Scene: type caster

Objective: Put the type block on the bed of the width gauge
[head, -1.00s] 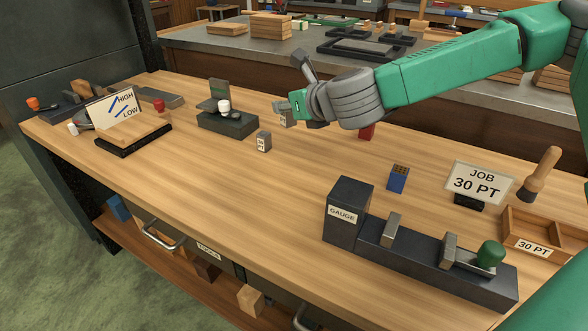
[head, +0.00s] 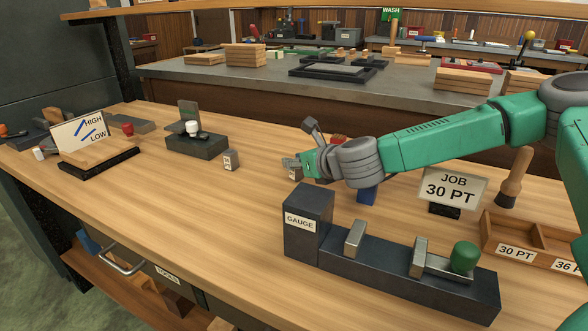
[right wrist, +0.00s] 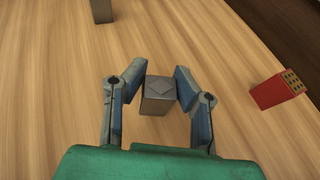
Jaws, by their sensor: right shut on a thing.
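A grey metal type block (head: 292,171) is between the fingers of my right gripper (head: 300,163), which is shut on it. In the right wrist view the block (right wrist: 157,94) sits between the two fingertips (right wrist: 157,88), its end face showing. It is over the bench, behind and left of the gauge; its height above the wood is hard to tell. The width gauge (head: 308,253) is dark, with a bed (head: 384,258), two upright metal jaws (head: 354,239) and a green knob (head: 464,257) at its right end. The bed between the jaws is empty. My left gripper is not in view.
A second grey block (head: 231,159) stands left of my gripper. A blue block (head: 367,195) and a red block (right wrist: 278,90) are close to my right arm. The job sign (head: 452,190) and a wooden tray (head: 498,232) stand right. Bench front-left is clear.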

